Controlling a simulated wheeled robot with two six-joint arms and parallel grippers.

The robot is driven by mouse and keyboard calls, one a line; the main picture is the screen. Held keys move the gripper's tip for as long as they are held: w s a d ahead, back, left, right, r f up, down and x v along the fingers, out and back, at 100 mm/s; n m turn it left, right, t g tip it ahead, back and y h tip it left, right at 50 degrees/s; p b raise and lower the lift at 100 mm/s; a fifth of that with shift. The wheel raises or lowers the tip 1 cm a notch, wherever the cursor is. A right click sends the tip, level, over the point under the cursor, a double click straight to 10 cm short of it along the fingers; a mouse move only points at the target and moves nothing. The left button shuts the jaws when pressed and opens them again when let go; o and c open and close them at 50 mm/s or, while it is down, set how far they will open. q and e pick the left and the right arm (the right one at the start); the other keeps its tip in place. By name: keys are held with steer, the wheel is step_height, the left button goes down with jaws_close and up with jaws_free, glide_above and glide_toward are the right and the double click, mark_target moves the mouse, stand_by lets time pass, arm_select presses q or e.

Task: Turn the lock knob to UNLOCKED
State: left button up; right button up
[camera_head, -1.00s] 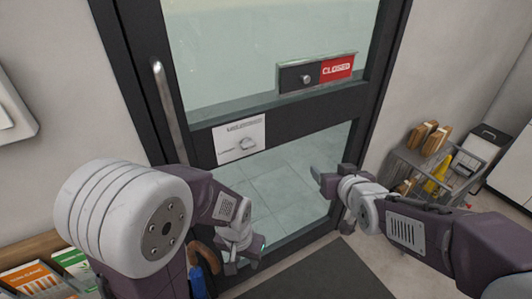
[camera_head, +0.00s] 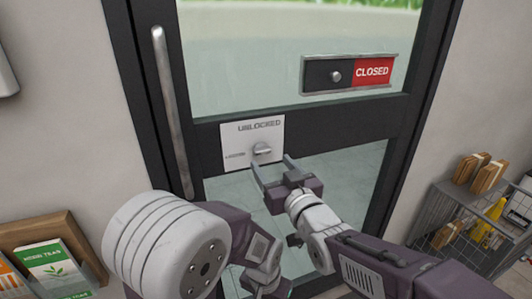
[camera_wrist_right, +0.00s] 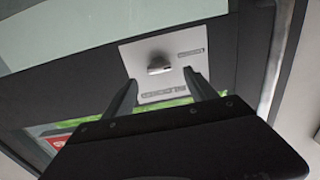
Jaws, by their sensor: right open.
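The lock knob (camera_head: 262,149) is a small silver knob on a white plate (camera_head: 243,129) fixed to the door's dark middle rail. The plate reads UNLOCKED at the top and has a smaller label at the left, too small to read surely. My right gripper (camera_head: 271,165) is open, its two fingers pointing up at the plate just below the knob. In the right wrist view the knob (camera_wrist_right: 158,67) lies ahead of the spread fingertips (camera_wrist_right: 160,78), with nothing between them. My left arm shows at the lower left; its gripper's fingers are not clearly seen.
A sliding sign (camera_head: 350,74) reading CLOSED is on the glass above right. A long vertical handle (camera_head: 172,112) is on the door's left. A wire basket (camera_head: 470,225) with goods stands at the right, and a tea display (camera_head: 45,250) at the lower left.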

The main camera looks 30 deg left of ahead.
mark_target(264, 153)
steer(key=p+x, duration=0.2)
steer(key=x, duration=0.3)
steer(key=shift+w+r, duration=0.1)
steer(key=shift+r, duration=0.1)
steer(key=shift+w+a+f+p, duration=0.2)
steer(key=shift+w+a+p, duration=0.15)
steer(key=shift+a, duration=0.1)
steer(key=c, duration=1.4)
arm_select(q)
step_height(264, 153, up, 4)
steer(key=shift+f, duration=0.25)
